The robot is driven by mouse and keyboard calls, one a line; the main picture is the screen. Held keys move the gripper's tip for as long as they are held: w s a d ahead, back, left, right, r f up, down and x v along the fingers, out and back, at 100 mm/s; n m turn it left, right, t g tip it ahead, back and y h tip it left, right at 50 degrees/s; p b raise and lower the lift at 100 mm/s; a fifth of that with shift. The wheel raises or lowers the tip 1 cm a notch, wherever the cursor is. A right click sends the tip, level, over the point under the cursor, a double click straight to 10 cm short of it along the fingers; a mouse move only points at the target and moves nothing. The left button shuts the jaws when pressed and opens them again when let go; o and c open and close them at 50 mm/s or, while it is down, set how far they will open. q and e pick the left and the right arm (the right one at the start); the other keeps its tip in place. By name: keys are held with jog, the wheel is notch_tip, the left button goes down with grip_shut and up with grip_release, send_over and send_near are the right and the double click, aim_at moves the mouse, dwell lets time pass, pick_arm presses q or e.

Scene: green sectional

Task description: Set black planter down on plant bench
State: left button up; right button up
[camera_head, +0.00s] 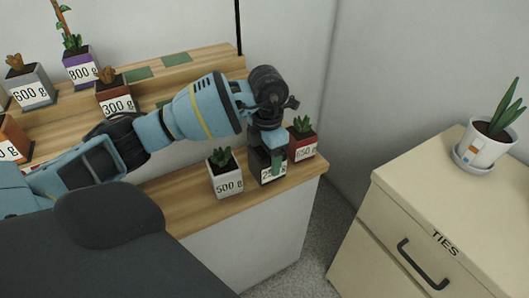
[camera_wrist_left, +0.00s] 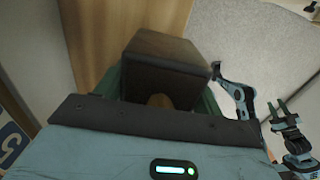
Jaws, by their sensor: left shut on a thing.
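The black planter (camera_head: 267,176) is in the jaws of my left gripper (camera_head: 267,147), low over the front tier of the wooden plant bench (camera_head: 195,218). Its label is partly covered by a gripper finger. It stands between the white 500 g planter (camera_head: 227,182) and the red 650 g planter (camera_head: 302,148). I cannot tell whether its base touches the wood. In the left wrist view the black planter (camera_wrist_left: 165,62) shows as a dark box between the fingers. My right gripper (camera_wrist_left: 278,110) shows small at the right of that view; its jaws are unclear.
On the upper tiers stand the grey 600 g (camera_head: 33,90), purple 800 g (camera_head: 81,68) and dark red 300 g (camera_head: 116,97) planters. An orange planter (camera_head: 12,140) is at the left edge. A beige cabinet (camera_head: 400,190) holds a potted plant (camera_head: 486,142) at the right.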

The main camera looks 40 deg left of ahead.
pick_arm(q)
jog(key=shift+w+a+f, duration=0.8)
jog(key=shift+w+f, duration=0.1)
jog(key=shift+f, duration=0.1)
jog(key=shift+w+a+f, duration=0.75)
jog(key=shift+w+f, duration=0.1)
jog(key=shift+f, duration=0.1)
jog(key=shift+f, duration=0.15)
jog(key=o, duration=1.1)
jog(key=shift+o, duration=0.2)
notch_tip(320, 180, up, 12)
